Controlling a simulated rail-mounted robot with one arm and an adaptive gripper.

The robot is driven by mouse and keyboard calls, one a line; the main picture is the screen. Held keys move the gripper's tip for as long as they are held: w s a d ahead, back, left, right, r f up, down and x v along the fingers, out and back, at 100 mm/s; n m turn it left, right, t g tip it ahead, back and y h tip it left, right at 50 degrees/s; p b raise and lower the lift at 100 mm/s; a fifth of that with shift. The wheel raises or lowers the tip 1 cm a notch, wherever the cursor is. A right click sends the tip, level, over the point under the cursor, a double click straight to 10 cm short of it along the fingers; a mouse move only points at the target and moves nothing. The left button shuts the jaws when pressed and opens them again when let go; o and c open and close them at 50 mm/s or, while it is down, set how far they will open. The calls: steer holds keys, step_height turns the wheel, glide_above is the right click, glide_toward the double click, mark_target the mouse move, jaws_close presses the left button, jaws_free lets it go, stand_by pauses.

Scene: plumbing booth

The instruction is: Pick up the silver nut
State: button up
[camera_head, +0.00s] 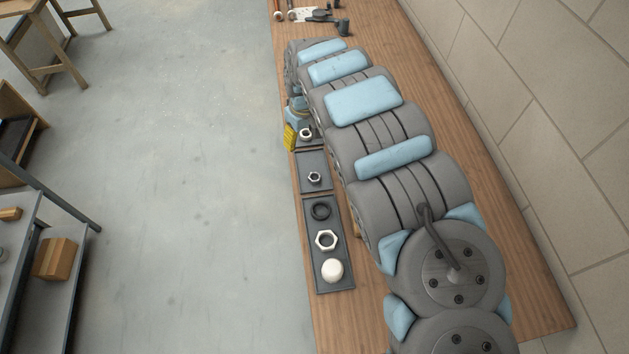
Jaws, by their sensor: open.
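A small silver hex nut (314,177) lies in the middle dark tray (312,159) on the wooden bench. A larger, pale hex nut (326,240) lies in the nearer dark tray (341,281), between a black ring (320,211) and a white round cap (332,270). A small pale ring or nut (306,133) lies farther back, close to my arm; its exact shape is too small to tell. My thick grey arm with blue pads stretches along the bench just right of the trays. I cannot make out my gripper's fingers; the arm hides that area.
The wooden bench (530,285) runs along a tiled wall on the right. A yellow and a blue item (291,137) sit at its left edge. Tools (343,26) lie at the far end. The floor left of the bench is clear; a shelf with a cardboard box (55,259) stands beyond.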

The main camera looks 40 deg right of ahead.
steer(key=s+g, duration=0.1)
steer(key=s, duration=0.3)
steer(key=b, duration=0.6)
glide_above(314, 180)
step_height(314, 180, down, 7)
steer(key=shift+f+b, duration=0.55)
steer(key=shift+f, duration=4.4)
jaws_close()
